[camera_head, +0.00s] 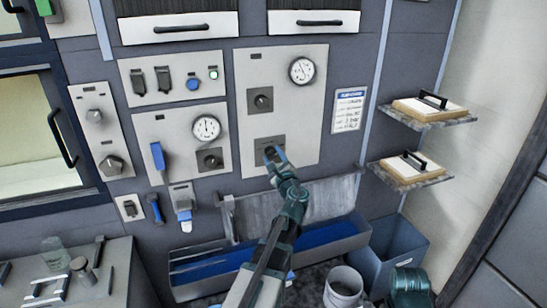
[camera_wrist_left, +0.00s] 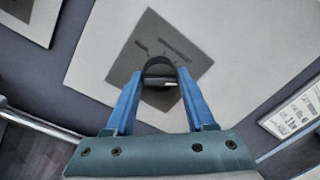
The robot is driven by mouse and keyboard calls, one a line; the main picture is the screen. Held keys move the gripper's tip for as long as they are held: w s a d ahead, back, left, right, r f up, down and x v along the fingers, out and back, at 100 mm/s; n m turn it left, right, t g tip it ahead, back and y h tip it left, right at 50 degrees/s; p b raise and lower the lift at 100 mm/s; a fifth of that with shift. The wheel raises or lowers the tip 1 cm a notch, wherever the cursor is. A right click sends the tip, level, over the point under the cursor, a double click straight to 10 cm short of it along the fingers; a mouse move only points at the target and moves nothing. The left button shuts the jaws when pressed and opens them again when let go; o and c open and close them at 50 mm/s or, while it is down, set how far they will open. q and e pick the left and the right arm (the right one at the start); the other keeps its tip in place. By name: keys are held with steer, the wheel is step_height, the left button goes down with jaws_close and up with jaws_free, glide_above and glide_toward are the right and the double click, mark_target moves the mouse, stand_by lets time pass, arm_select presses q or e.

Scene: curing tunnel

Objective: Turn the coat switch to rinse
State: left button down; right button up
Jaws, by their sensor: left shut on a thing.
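A black round knob (camera_wrist_left: 158,70) sits on a dark square plate (camera_wrist_left: 160,48) with small markings too blurred to read. It appears to be the coat switch. In the head view this plate (camera_head: 266,142) is low on the pale panel, mostly behind my gripper. My left gripper (camera_head: 273,155) reaches the plate from below. In the left wrist view its two blue fingers (camera_wrist_left: 158,80) are shut on the knob, one on each side. A short pale mark on the knob points to the right in that view. My right gripper is not in view.
The same panel has another knob (camera_head: 260,100) and a round gauge (camera_head: 302,70) above. A printed card (camera_head: 348,110) hangs to the right. Two shelves (camera_head: 432,120) with boards jut from the right wall. A blue-lined trough (camera_head: 225,262) and a grey bin (camera_head: 392,250) are below.

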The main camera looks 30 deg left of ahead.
arm_select(q)
steer(key=shift+s+f+m, duration=0.1)
steer(key=shift+m, duration=0.6)
steer(key=shift+c, duration=1.4)
jaws_free()
